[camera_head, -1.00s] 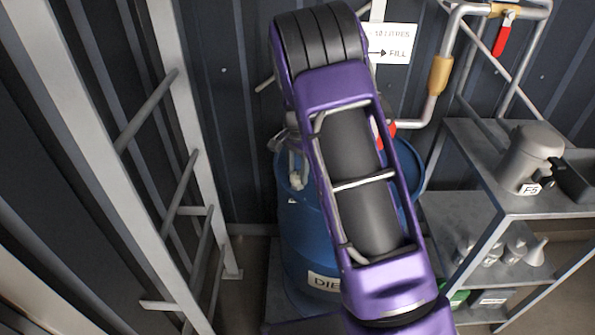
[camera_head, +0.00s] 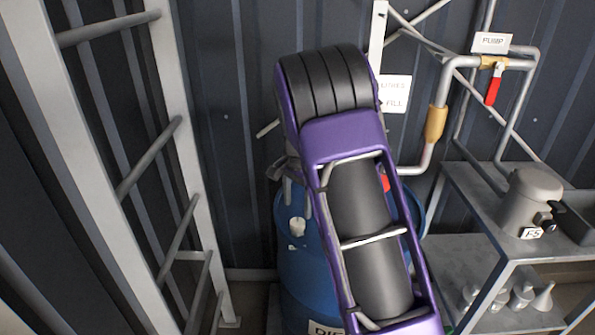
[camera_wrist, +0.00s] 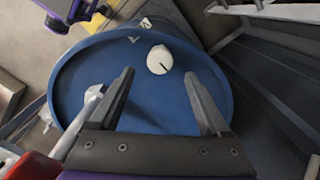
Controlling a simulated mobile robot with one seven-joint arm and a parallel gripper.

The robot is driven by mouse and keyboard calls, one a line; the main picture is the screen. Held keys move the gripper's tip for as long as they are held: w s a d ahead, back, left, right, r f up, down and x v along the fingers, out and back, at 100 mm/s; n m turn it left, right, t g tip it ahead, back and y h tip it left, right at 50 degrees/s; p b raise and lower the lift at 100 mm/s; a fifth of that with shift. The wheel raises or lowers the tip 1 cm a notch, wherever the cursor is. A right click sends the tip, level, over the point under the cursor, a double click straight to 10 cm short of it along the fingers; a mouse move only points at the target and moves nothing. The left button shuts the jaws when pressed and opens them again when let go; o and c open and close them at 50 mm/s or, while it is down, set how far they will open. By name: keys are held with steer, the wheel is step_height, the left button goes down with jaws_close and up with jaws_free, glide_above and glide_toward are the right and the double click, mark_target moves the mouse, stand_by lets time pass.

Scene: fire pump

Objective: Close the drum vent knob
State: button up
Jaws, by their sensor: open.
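The blue drum (camera_head: 300,265) stands behind my purple arm in the head view, and its round top (camera_wrist: 85,75) fills the middle of the wrist view. The drum vent knob (camera_wrist: 160,60) is a small white round knob with a dark line, near the drum's rim. It also shows in the head view (camera_head: 297,226), on the drum top left of my arm. My gripper (camera_wrist: 158,88) is open and empty above the drum top. The knob lies beyond the fingertips, roughly midway between them, apart from both. In the head view my arm hides much of the drum.
A grey metal lever-like fitting (camera_wrist: 90,105) and a red part (camera_wrist: 32,166) are left of my gripper. A ladder (camera_head: 180,150) stands at the left. A shelf (camera_head: 470,260) with a grey can (camera_head: 530,200) stands at the right. Pipes with a red-handled valve (camera_head: 493,88) run along the wall.

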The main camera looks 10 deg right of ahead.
mark_target(297, 221)
step_height(297, 221, up, 12)
stand_by(0.3)
